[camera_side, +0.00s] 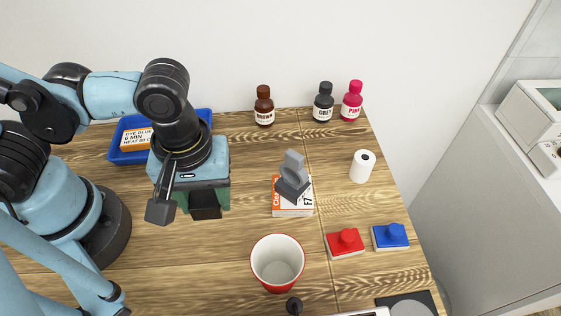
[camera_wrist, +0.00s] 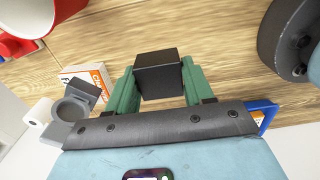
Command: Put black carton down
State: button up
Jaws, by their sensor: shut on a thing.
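The black carton (camera_side: 206,210) is a small dark box, seen below my gripper in the side view. In the wrist view the black carton (camera_wrist: 158,75) sits between the two green fingers of my gripper (camera_wrist: 160,88). Both fingers press on its sides, so my gripper (camera_side: 205,198) is shut on it. The carton is over the left middle of the wooden table (camera_side: 235,145). I cannot tell whether its underside touches the table. My wrist hides its upper part in the side view.
A blue tray (camera_side: 119,155) with an orange-white box (camera_side: 137,139) stands behind my wrist. A grey stamp-like thing (camera_side: 292,180) lies on an orange-white carton (camera_side: 293,211) to the right. A red cup (camera_side: 277,284) stands in front, red (camera_side: 345,243) and blue (camera_side: 390,237) blocks farther right. Several bottles (camera_side: 264,106) line the back.

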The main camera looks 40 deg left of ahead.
aim_at(215, 226)
jog(key=shift+f, duration=3.05)
jog(key=shift+f, duration=0.15)
jog(key=o, duration=1)
jog(key=shift+r, duration=6)
jog(key=shift+w+a+r, duration=0.1)
jog(key=w+a+m+t, duration=0.2)
jog(key=w+a+m, duration=0.1)
jog(key=w+a, duration=0.1)
jog(key=w+a+r+m+t, duration=0.1)
jog(key=w+a+m+t, duration=0.1)
jog(key=a, duration=0.5)
jog(key=w+a+m+t, duration=0.3)
jog(key=w+a+m, duration=0.1)
jog(key=w+a, duration=0.1)
jog(key=shift+w+a+r, duration=0.15)
jog(key=shift+w+r, duration=0.1)
jog(key=shift+w, duration=0.55)
